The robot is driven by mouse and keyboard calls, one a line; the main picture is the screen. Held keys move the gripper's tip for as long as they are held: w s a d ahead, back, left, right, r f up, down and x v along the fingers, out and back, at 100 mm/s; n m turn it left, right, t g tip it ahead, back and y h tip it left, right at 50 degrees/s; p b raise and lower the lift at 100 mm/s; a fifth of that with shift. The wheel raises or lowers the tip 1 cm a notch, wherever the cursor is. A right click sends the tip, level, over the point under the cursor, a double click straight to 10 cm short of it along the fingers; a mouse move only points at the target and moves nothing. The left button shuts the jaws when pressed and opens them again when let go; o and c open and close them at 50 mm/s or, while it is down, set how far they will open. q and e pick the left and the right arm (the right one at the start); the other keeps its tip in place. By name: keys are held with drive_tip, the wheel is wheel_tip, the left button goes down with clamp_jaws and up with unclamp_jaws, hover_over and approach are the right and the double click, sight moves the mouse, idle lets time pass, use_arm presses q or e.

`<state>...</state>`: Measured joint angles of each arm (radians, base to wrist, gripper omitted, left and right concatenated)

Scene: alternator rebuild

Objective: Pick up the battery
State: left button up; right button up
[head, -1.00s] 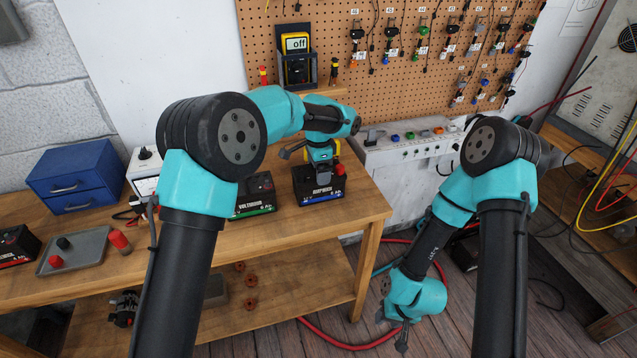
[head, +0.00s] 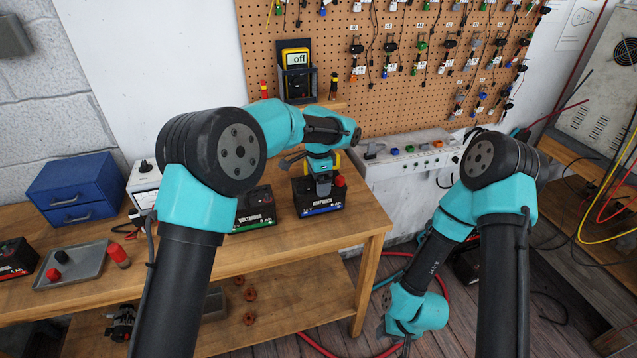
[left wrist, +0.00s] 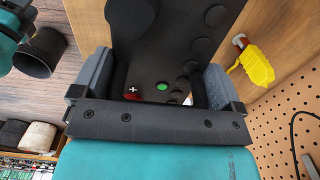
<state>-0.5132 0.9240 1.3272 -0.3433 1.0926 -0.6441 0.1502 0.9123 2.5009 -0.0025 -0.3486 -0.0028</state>
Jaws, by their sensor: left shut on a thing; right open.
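The battery (head: 312,208) with a blue stripe is a black box at the right end of the wooden bench. My left gripper (head: 322,178) is above it with its fingers down at its top, shut on it. In the left wrist view the battery's dark top (left wrist: 178,35) fills the space between the fingers (left wrist: 155,85), with a red plus mark and a green dot showing. A red terminal cap shows beside the gripper in the head view. Whether the battery's base touches the bench is hard to tell. My right gripper (head: 398,340) hangs low at the bottom edge, open and empty.
A green-striped battery (head: 258,210) stands close on the left. Farther left are a blue drawer box (head: 75,190), a grey tray (head: 75,270) and a red-striped battery (head: 15,260). A white power strip unit (head: 415,165) and the pegboard (head: 400,100) are behind.

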use_arm(q)
wheel_tip(320, 180, up, 3)
drive_tip(key=shift+f, duration=0.1)
drive_tip(key=shift+s+r, duration=0.2)
drive_tip(key=s+a+r, duration=0.1)
drive_tip(key=s, duration=1.4)
drive_tip(key=shift+s+r, duration=0.15)
drive_tip(key=shift+s, duration=0.1)
drive_tip(key=w+d+r+n, duration=0.2)
drive_tip(key=d+r+n, duration=0.1)
drive_tip(key=d, duration=0.5)
drive_tip(key=w+d+r+n, duration=0.2)
drive_tip(key=d+r+n, duration=0.2)
drive_tip(key=d, duration=0.5)
drive_tip(key=shift+w+r, duration=0.25)
drive_tip(key=shift+r, duration=0.05)
